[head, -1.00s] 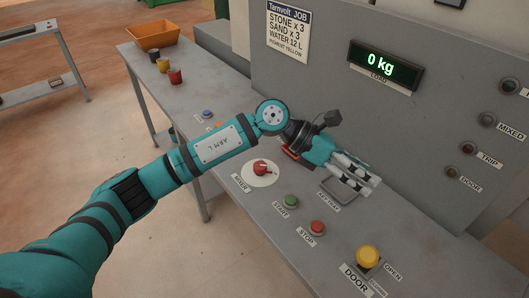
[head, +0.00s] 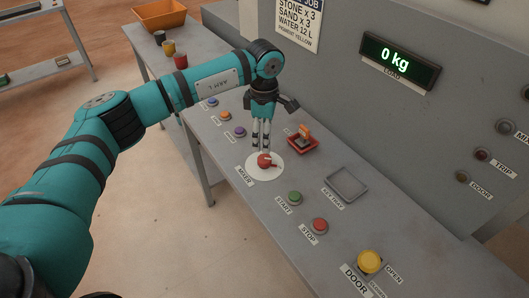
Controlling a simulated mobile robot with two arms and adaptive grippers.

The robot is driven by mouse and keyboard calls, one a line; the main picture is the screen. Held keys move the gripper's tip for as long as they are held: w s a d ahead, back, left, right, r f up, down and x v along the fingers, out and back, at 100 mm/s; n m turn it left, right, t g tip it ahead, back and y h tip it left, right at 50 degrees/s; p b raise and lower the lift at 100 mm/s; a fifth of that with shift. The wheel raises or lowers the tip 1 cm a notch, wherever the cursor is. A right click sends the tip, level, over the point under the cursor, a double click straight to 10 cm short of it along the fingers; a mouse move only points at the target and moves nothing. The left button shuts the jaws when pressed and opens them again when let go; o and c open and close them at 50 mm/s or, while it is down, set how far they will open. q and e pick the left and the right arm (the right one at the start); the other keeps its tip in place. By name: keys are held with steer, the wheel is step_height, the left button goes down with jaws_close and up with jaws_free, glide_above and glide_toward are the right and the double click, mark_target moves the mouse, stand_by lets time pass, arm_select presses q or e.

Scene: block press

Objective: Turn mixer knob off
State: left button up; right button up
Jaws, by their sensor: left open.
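The red mixer knob (head: 266,161) sits on a round white plate (head: 262,175) on the grey console, with a MIXER label (head: 244,176) at its front left. The knob's pointer faces right. My left gripper (head: 261,148) points down with its fingertips just above and behind the knob, partly overlapping it in the picture. Its fingers are slightly apart with nothing between them. I cannot tell whether the fingertips touch the knob. My right gripper is not in view.
A red unit with an orange handle (head: 304,134) stands behind, beside an empty key tray (head: 345,184). The load display (head: 399,61) reads 0 kg.

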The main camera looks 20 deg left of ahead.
mark_target(264, 158)
arm_select(q)
step_height(264, 158, down, 9)
steer(key=shift+r+p, duration=0.2)
steer(key=shift+p, duration=0.5)
steer(key=c, duration=1.1)
steer(key=shift+c, duration=0.2)
